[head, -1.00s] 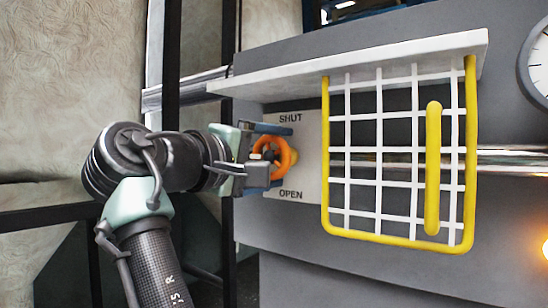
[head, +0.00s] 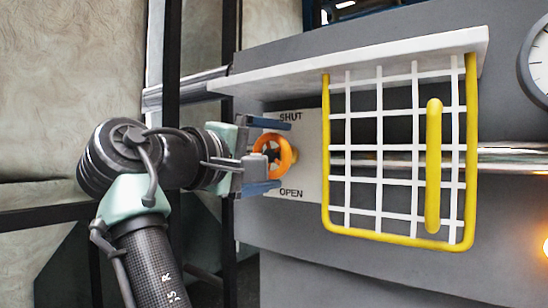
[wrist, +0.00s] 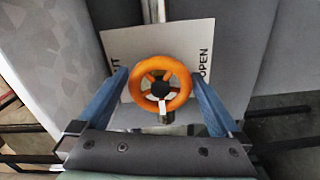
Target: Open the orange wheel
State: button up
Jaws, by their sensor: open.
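The orange wheel (head: 288,155) stands out from a light plate (head: 311,178) marked SHUT at the top and OPEN at the bottom. My gripper (head: 280,151) is open at the wheel, with one finger above it and one below it in the head view. In the wrist view, the wheel (wrist: 160,84) lies between the two blue fingers of my gripper (wrist: 160,85), its spokes and dark hub showing. A small gap shows on each side, so the fingers look apart from the rim.
A yellow-framed guard with a white grid (head: 384,236) is right of the wheel. A pale ledge (head: 300,70) juts out above the wheel. A metal pipe (head: 510,160) runs behind the guard. A gauge (head: 538,68) is at the far right.

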jog(key=b+v, duration=0.7)
jog(key=v, duration=0.5)
jog(key=shift+s+a, duration=0.15)
jog(key=shift+s, duration=0.1)
